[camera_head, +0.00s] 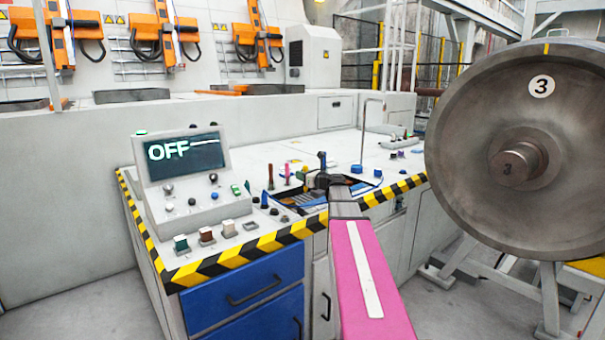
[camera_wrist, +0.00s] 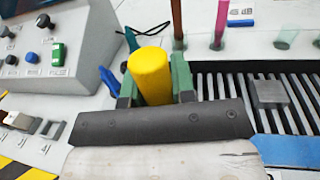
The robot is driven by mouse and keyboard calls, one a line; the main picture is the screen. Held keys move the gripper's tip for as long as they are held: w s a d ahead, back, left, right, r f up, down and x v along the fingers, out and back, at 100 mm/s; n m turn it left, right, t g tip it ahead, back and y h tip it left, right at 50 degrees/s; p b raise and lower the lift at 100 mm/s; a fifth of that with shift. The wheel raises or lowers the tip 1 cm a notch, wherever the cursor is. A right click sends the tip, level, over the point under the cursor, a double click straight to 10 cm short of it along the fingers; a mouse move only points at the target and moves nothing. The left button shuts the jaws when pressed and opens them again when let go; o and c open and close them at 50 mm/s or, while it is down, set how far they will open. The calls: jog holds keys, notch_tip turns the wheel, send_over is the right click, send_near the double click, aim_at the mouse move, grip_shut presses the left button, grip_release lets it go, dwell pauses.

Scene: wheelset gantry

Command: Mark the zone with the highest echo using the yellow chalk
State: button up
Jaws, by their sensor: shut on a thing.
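The yellow chalk (camera_wrist: 151,70) stands between the two green-padded fingers of my gripper (camera_wrist: 155,84) in the wrist view. My gripper is shut on it, just above the bench. In the head view my gripper (camera_head: 323,178) is over the bench top near its striped front edge, and the chalk cannot be made out there. The large steel wheel (camera_head: 480,130) stands at the right, with a "3" on a white disc and a short yellow mark at the top of its rim. The console screen (camera_head: 182,155) reads "OFF". No echo values show.
The grey console (camera_head: 205,203) with knobs and switches stands left on the bench. A brown stick (camera_wrist: 177,22) and a pink stick (camera_wrist: 221,22) stand upright close beyond my gripper. A slatted dark tray (camera_wrist: 236,84) lies to its right. Blue drawers (camera_head: 243,285) are below the bench.

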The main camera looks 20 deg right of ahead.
jog(key=shift+f, duration=2.65)
jog(key=shift+f, duration=0.6)
jog(key=shift+w+d, duration=0.1)
jog(key=shift+d, duration=0.05)
jog(key=shift+w+d, duration=0.1)
jog(key=shift+d, duration=0.2)
jog(key=shift+w+d, duration=0.1)
jog(key=shift+d, duration=0.1)
jog(key=shift+w+d, duration=0.1)
jog(key=shift+d, duration=0.2)
jog(key=shift+d, duration=0.1)
jog(key=shift+w+d, duration=0.2)
jog(key=shift+d, duration=0.15)
jog(key=shift+w+d, duration=0.25)
jog(key=shift+d, duration=0.35)
